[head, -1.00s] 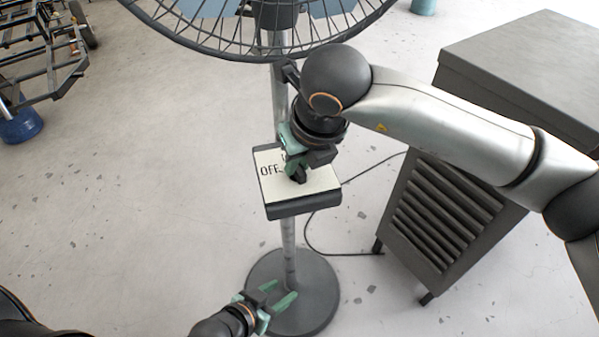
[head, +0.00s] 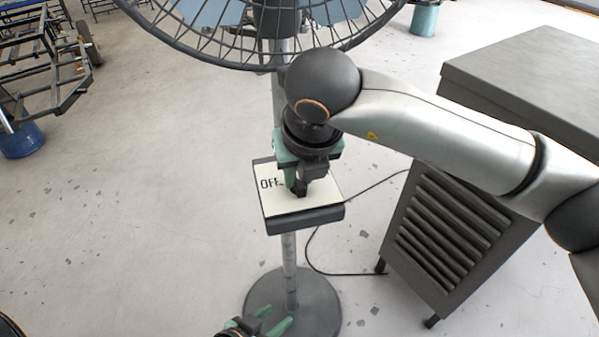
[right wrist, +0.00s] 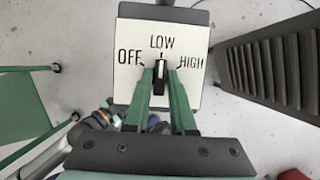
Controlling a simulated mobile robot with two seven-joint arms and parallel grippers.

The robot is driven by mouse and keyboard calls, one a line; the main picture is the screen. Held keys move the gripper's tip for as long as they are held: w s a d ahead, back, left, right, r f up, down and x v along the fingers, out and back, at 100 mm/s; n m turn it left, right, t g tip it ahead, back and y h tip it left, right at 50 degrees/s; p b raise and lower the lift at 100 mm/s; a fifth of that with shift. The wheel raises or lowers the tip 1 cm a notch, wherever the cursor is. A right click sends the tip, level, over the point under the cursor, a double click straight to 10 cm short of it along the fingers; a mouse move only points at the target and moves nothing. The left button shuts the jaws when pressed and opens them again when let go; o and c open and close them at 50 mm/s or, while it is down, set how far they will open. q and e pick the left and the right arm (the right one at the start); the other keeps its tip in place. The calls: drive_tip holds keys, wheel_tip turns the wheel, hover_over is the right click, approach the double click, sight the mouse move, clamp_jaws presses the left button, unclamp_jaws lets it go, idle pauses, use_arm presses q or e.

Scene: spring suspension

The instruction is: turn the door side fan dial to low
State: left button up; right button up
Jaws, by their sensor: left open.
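The fan's control box has a white face (right wrist: 125,85) marked OFF, LOW and HIGH; in the head view the box (head: 310,220) sits on the fan pole. The black dial knob (right wrist: 160,70) is at the middle of the face and points up toward LOW. My right gripper (right wrist: 161,76) has its green fingers on either side of the knob, closed on it. In the head view my right gripper (head: 297,185) comes down from above and hides most of the knob and lettering. My left gripper (head: 265,326) is open and empty, low near the fan's base, partly cut off.
The round fan cage (head: 265,45) is just above my right wrist. The round fan base (head: 310,300) stands on the floor. A grey louvered cabinet (head: 450,215) is to the right, with a black cable (head: 345,273) on the floor. A metal frame cart (head: 40,70) is far left.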

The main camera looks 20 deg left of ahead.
drive_tip(key=o, duration=0.3)
drive_tip(key=shift+o, duration=0.2)
